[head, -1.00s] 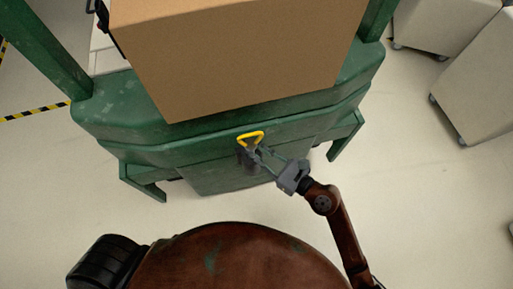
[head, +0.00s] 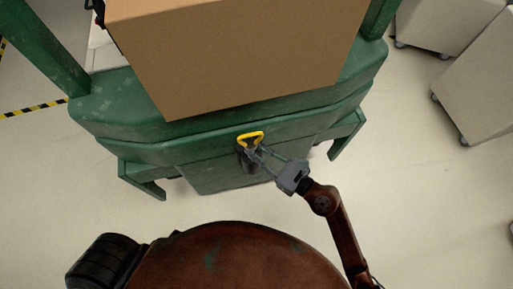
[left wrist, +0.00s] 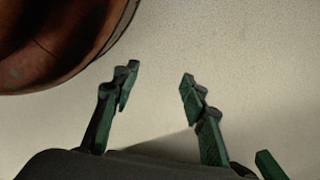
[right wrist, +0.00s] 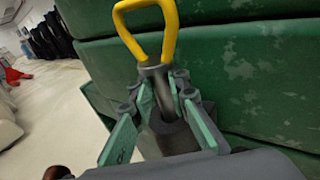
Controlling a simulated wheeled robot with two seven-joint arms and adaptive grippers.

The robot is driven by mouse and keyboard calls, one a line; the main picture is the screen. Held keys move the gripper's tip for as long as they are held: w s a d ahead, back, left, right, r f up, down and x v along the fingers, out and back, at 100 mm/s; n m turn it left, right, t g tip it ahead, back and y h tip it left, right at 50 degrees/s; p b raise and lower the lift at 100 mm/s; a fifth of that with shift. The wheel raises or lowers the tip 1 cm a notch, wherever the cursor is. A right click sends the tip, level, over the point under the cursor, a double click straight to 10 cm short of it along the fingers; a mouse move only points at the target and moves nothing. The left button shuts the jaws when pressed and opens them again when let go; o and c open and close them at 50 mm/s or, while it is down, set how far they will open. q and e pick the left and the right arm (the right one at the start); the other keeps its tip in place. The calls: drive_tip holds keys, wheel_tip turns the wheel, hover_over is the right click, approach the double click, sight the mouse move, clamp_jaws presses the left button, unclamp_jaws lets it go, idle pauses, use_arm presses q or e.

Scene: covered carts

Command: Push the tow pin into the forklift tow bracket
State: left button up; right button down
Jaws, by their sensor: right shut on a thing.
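The tow pin has a yellow loop handle (head: 250,137) and a grey shaft. In the right wrist view its handle (right wrist: 146,28) stands up and its shaft (right wrist: 160,85) runs down between the fingers. My right gripper (head: 258,152) is shut on the shaft just below the handle. The dark grey tow bracket (right wrist: 176,138) sits on the green forklift's rear, directly under the pin. The shaft's lower end reaches the bracket; how deep it sits is hidden by the fingers. My left gripper (left wrist: 157,85) is open and empty over bare floor, outside the head view.
The green forklift (head: 200,150) carries a large cardboard box (head: 235,55) above the bracket. Its green legs (head: 145,178) stick out on both sides. Pale covered carts (head: 485,85) stand at the right.

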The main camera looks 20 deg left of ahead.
use_arm(q)
drive_tip(key=shift+w+d+r+b, duration=0.25)
drive_tip(key=shift+w+r, duration=0.1)
drive_tip(key=shift+r, duration=0.35)
drive_tip(key=shift+w+d+r+b, duration=0.2)
drive_tip(key=shift+w+r+b, duration=0.1)
drive_tip(key=shift+r, duration=0.45)
drive_tip(key=shift+w+d+r+b, duration=0.25)
drive_tip(key=shift+w+r, duration=0.1)
drive_tip(key=shift+r, duration=0.35)
use_arm(e)
drive_tip(key=shift+f, duration=1.1)
use_arm(q)
drive_tip(key=shift+w+d+r+b, duration=0.15)
drive_tip(key=shift+w+r+b, duration=0.15)
drive_tip(key=shift+r, duration=0.65)
drive_tip(key=shift+w+d+r+b, duration=0.2)
drive_tip(key=shift+r+b, duration=0.15)
drive_tip(key=shift+r, duration=0.55)
drive_tip(key=shift+w+d+r+b, duration=0.2)
drive_tip(key=shift+r+b, duration=0.1)
drive_tip(key=shift+r, duration=0.65)
use_arm(e)
drive_tip(key=shift+f, duration=1.35)
